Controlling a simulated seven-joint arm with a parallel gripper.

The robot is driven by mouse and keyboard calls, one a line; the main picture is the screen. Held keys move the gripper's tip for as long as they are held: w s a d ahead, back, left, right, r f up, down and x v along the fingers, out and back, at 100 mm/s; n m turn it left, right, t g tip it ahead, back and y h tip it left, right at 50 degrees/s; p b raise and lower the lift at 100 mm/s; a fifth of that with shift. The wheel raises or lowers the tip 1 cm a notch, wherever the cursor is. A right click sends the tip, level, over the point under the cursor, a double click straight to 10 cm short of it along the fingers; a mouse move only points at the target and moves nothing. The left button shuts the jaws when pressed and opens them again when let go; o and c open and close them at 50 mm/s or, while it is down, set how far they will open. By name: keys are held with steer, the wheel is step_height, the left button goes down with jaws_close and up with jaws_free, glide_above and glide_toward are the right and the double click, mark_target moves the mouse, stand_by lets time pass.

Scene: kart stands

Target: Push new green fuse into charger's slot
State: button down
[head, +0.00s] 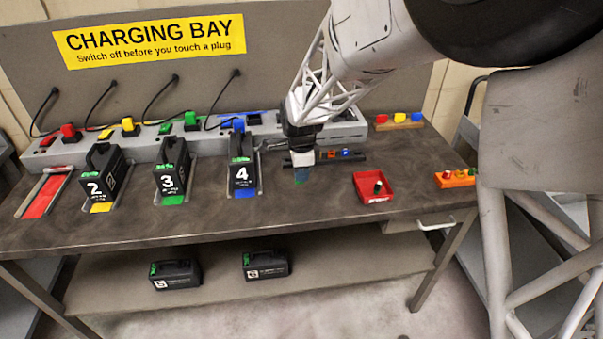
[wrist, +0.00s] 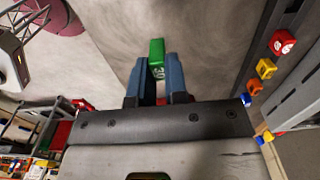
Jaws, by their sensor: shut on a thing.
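My gripper (head: 302,177) points down over the bench, near the front of the dark fuse strip at the charger's right end. In the wrist view, its two blue fingers (wrist: 159,85) are shut on the green fuse (wrist: 157,58), which sticks out past their tips. The charger (head: 345,125) is a long grey box along the back of the bench. The dark strip (head: 327,158) in front of it holds an orange and a blue fuse; my gripper covers its left part. I cannot make out the slot, or whether the fuse touches anything.
A red tray (head: 361,184) holds a black piece. An orange block (head: 455,181) with small pieces stands at the right edge. Batteries 2 (head: 103,180), 3 (head: 172,175) and 4 (head: 242,172) stand left of my gripper. The bench front is clear.

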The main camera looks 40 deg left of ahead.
steer(key=w+a+r, duration=0.5)
steer(key=w+a, duration=0.6)
steer(key=w+a+r, duration=0.5)
steer(key=w+a, duration=0.6)
steer(key=a, duration=0.1)
steer(key=shift+a+r, duration=0.3)
steer(key=shift+r, duration=0.1)
steer(key=shift+r, duration=0.1)
steer(key=shift+f, duration=2.95)
steer(key=shift+f, duration=1.25)
stand_by(0.6)
steer(key=c, duration=1.1)
jaws_free()
